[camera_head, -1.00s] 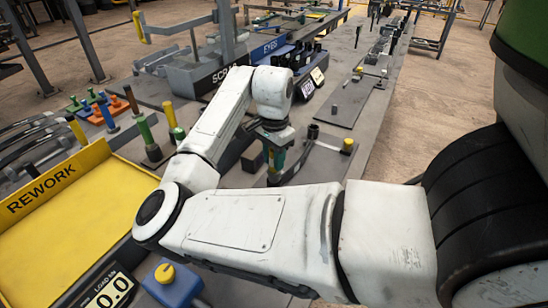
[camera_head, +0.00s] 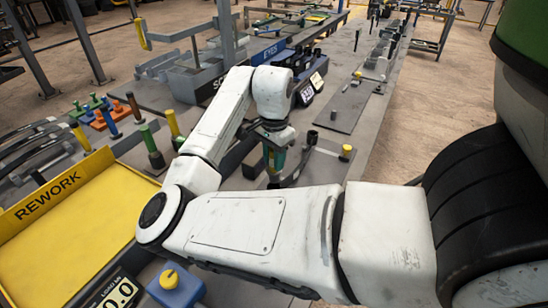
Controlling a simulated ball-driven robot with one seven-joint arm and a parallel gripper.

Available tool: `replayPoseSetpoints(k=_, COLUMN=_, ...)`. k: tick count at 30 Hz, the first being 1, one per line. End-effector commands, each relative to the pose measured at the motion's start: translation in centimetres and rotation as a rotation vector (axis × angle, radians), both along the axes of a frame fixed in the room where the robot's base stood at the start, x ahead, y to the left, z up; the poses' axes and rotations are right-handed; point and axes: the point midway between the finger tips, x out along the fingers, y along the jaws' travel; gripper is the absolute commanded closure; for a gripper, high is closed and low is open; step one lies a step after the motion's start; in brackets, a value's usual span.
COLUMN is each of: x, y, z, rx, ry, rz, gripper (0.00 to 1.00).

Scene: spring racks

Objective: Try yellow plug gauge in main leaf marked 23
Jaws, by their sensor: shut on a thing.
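My gripper (camera_head: 276,172) points down over the grey bench, right of the picture's middle, partly hidden by my own forearm. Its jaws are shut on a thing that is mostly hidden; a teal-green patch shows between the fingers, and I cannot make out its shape. A yellow-topped plug (camera_head: 172,122) stands upright on the bench to the left of my arm. Another yellow-topped plug (camera_head: 80,135) stands farther left. Grey curved leaf bars (camera_head: 30,147) lie at the far left. I cannot read a 23 on any leaf.
The yellow REWORK tray (camera_head: 75,235) is empty at the left. A green-topped pin (camera_head: 151,146) stands behind it. A blue box with a yellow knob (camera_head: 171,283) and a load display (camera_head: 115,292) are in front. A small yellow-capped post (camera_head: 346,152) stands right of my gripper.

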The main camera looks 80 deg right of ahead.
Motion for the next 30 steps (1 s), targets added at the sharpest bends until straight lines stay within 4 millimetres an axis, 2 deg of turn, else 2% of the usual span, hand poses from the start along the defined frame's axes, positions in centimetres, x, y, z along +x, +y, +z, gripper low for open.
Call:
replayPoseSetpoints(k=5, x=0.0, y=0.0, z=0.4, rx=-0.001, ry=0.001, rz=0.0, gripper=0.98)
replayPoseSetpoints(k=21, x=0.0, y=0.0, z=4.1, rx=0.0, ry=0.0, rz=0.0, gripper=0.98)
replayPoseSetpoints(k=30, x=0.0, y=0.0, z=4.0, rx=0.0, ry=0.0, rz=0.0, gripper=0.98)
